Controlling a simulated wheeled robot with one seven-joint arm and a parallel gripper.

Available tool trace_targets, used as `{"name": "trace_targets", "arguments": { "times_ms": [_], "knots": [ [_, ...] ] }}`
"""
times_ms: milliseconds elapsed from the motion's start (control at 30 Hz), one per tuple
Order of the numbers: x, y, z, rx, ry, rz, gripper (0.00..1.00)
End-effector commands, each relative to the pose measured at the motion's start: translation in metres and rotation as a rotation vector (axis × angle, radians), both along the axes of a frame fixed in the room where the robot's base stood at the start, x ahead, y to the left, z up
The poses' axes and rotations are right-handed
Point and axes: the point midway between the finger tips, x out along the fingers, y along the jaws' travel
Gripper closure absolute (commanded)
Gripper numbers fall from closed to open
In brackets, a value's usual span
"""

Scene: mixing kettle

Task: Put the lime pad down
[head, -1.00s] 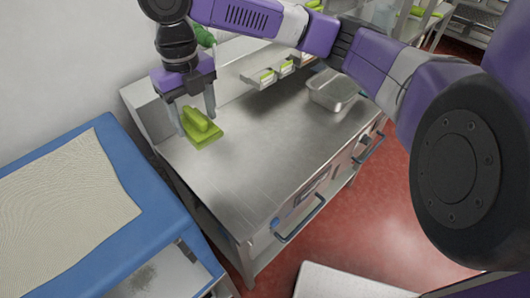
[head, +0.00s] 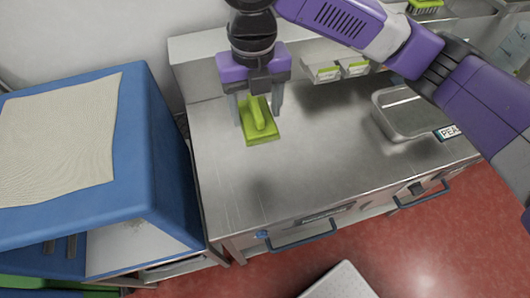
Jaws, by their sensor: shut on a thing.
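The lime pad (head: 262,136) is a flat yellow-green block with a raised handle on top. My gripper (head: 257,108) points down from above with one finger on each side of the pad and is shut on it. The pad is over the left rear part of the steel counter (head: 320,150). A dark shadow lies on the counter in front of the pad, so it appears held above the surface. The exact gap under it cannot be told.
A steel pan (head: 410,112) sits at the right of the counter, with a label on its front. Small lime-topped boxes (head: 338,69) are at the back. A blue cart (head: 155,170) with a cream mat (head: 60,140) stands at the left. The counter's middle and front are clear.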

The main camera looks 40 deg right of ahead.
Motion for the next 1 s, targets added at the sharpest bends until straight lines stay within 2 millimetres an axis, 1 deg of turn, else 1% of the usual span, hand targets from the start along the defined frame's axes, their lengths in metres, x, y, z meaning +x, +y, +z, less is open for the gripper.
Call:
{"name": "trace_targets", "arguments": {
  "times_ms": [33,100,167,300,433,533,767,1000],
  "knots": [
    [-0.001,0.0,-0.014,0.005,0.006,-0.003,0.98],
    [-0.001,0.001,-0.031,0.005,0.006,-0.002,0.98],
    [-0.001,-0.001,-0.044,0.002,0.005,-0.004,0.98],
    [-0.001,-0.001,-0.078,0.001,0.004,-0.003,0.98],
    [-0.001,-0.001,-0.106,0.001,0.004,-0.002,0.98],
    [0.0,-0.001,-0.119,0.001,0.003,-0.002,0.98],
    [0.0,-0.001,-0.134,0.001,0.002,-0.001,0.98],
    [0.0,-0.001,-0.166,0.0,0.003,-0.002,0.98]
  ]
}}
